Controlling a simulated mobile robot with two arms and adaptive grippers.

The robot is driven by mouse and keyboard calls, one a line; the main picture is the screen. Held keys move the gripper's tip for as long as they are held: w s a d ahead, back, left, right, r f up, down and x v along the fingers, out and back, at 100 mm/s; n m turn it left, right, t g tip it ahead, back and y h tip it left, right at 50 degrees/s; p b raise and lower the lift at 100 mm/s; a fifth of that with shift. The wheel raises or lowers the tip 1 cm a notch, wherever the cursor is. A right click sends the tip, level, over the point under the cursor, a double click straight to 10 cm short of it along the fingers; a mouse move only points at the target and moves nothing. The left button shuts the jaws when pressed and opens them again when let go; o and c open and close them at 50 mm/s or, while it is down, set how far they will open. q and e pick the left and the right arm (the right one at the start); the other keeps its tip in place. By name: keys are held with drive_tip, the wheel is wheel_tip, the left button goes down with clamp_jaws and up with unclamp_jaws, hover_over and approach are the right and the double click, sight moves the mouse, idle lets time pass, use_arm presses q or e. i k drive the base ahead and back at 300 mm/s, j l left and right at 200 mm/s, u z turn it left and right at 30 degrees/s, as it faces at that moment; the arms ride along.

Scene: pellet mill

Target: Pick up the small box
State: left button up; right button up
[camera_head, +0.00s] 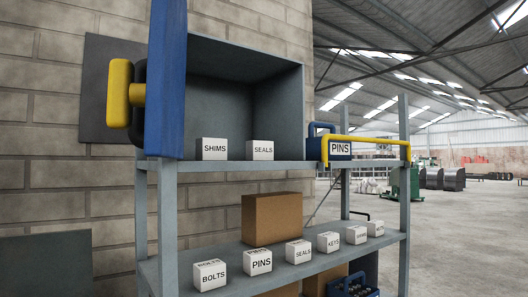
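Several small white labelled boxes are in view, and I cannot tell which one the task means. A SHIMS box (212,149) and a SEALS box (260,150) stand side by side in the open grey cabinet on the upper shelf. On the lower shelf a row holds a BOLTS box (210,275), a PINS box (257,261), another SEALS box (299,251), a KEYS box (328,241) and others farther right with labels too small to read surely. Neither of my grippers is in view.
A blue door (166,80) with a yellow handle (119,93) stands open at the cabinet's left. A yellow rail (370,139) crosses before a blue PINS case (330,150). A brown carton (272,218) stands behind the lower row. The floor at right is open.

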sight(211, 150)
drive_tip(key=u, duration=1.4)
drive_tip(key=z, duration=1.2)
drive_tip(key=i+l, duration=0.15)
drive_tip(key=l, duration=0.15)
drive_tip(key=i+l+u, duration=0.1)
drive_tip(key=l, duration=0.2)
drive_tip(key=i+l, duration=0.15)
drive_tip(key=l, duration=0.15)
